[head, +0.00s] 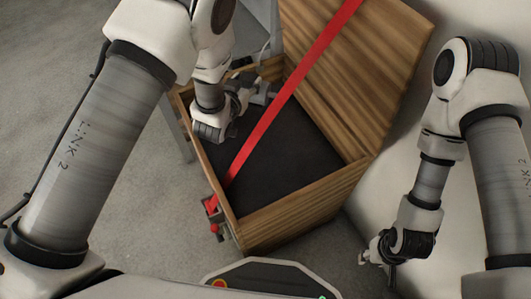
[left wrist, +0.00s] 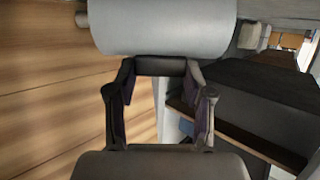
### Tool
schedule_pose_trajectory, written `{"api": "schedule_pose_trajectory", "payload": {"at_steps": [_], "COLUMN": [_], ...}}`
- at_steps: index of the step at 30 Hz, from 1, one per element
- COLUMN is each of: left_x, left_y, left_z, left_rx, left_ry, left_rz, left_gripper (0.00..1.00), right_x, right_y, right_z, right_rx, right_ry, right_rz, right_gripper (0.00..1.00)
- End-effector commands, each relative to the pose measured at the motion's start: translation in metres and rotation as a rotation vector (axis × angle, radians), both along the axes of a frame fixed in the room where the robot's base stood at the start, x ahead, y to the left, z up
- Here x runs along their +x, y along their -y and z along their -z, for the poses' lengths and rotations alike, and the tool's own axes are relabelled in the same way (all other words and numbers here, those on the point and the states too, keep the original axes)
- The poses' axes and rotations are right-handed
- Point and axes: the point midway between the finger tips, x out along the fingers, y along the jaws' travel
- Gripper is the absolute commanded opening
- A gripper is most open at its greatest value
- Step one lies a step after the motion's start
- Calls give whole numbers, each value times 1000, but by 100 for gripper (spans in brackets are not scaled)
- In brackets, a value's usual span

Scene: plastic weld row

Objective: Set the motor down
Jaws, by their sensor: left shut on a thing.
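My left gripper (head: 250,94) is over the left part of the wooden crate (head: 300,213), near its far left side. In the left wrist view its two fingers (left wrist: 160,82) are shut on a grey cylindrical body, the motor (left wrist: 160,27). In the head view the motor (head: 264,91) shows only as a small grey shape beside the fingers, partly hidden by the gripper and wrist. I cannot tell whether it touches the crate. My right gripper (head: 377,268) is low at the right, outside the crate, with its fingers apart and empty.
A red strap (head: 282,98) runs diagonally across the crate to a buckle (head: 213,212) at its left. The crate's lid (head: 365,60) stands open at the back right. The dark crate floor (head: 285,165) looks bare. A grey stand is behind the crate's left side.

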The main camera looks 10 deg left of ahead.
Motion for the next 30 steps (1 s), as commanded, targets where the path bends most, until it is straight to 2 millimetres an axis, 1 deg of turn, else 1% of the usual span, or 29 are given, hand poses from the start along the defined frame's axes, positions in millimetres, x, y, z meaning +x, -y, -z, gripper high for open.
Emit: {"api": "schedule_pose_trajectory", "payload": {"at_steps": [1,5,12,17,24,30], "left_x": [3,5,4,4,4,4], "left_y": [1,3,3,3,3,3], "left_z": [6,15,60,75,108,108], "left_rx": [-2,-1,-2,-1,0,-1], "left_ry": [10,9,6,8,7,9], "left_rz": [3,7,6,6,7,7], "left_gripper": [0,0,0,0,0,0], "right_x": [0,0,0,0,0,0], "right_y": [0,0,0,0,0,0], "right_z": [10,15,30,34,46,45], "right_rx": [0,0,0,0,0,0], "right_ry": [0,1,1,0,0,0], "right_rz": [0,0,0,0,0,0], "right_gripper": [40,40,40,40,40,40]}}
